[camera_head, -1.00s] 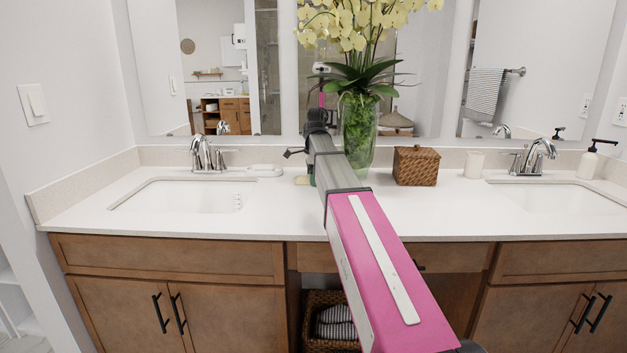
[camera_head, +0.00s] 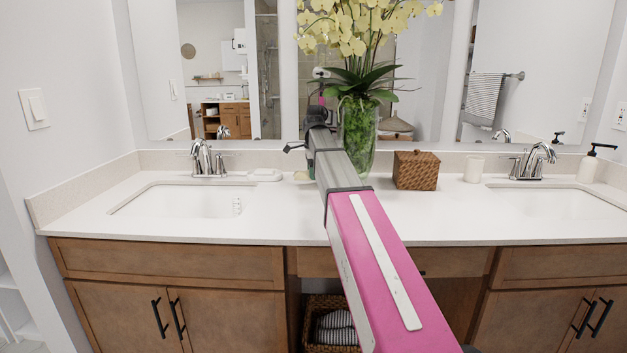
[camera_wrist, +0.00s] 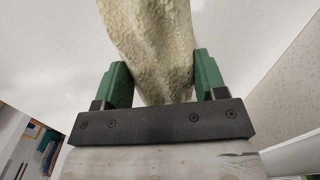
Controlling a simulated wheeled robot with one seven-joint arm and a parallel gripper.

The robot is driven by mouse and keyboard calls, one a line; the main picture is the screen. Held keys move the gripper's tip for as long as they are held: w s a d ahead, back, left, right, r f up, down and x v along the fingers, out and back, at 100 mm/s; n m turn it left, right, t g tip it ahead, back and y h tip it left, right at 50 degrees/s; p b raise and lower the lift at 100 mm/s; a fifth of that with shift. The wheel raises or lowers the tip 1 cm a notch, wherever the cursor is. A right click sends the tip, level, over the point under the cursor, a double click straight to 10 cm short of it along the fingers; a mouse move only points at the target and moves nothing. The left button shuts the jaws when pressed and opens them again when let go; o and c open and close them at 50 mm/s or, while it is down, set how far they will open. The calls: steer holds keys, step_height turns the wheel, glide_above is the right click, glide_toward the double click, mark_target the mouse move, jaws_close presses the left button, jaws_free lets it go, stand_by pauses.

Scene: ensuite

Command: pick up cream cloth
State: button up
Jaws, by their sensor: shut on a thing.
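The cream cloth (camera_wrist: 150,40) is a textured, pale yellowish piece between the two green fingers of my gripper (camera_wrist: 161,72) in the wrist view. My gripper is shut on it, and the cloth runs out of the top of that view. In the head view only a small cream bit of the cloth (camera_head: 302,176) shows left of my arm, just over the counter. My arm hides most of the gripper there. I cannot tell whether the cloth still touches the counter.
A glass vase (camera_head: 359,135) with yellow orchids stands close right of my arm. A woven box (camera_head: 416,170), a white cup (camera_head: 474,168) and a soap bottle (camera_head: 588,165) stand farther right. A white soap dish (camera_head: 264,175) lies left, beside the left faucet (camera_head: 202,158).

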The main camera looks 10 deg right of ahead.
mark_target(264, 170)
steer(key=s+a+r, duration=0.4)
steer(key=a+r, duration=0.3)
steer(key=a, duration=0.4)
steer(key=shift+r, duration=0.15)
steer(key=shift+o, duration=0.7)
steer(key=w+a, duration=0.2)
steer(key=w, duration=0.3)
steer(key=w+a, duration=0.3)
steer(key=w, duration=0.3)
steer(key=w+a, duration=0.2)
steer(key=w, duration=0.3)
steer(key=shift+w+a, duration=0.15)
steer(key=shift+c, duration=0.3)
steer(key=shift+f, duration=3.2)
steer(key=shift+f, duration=0.55)
steer(key=shift+r, duration=0.1)
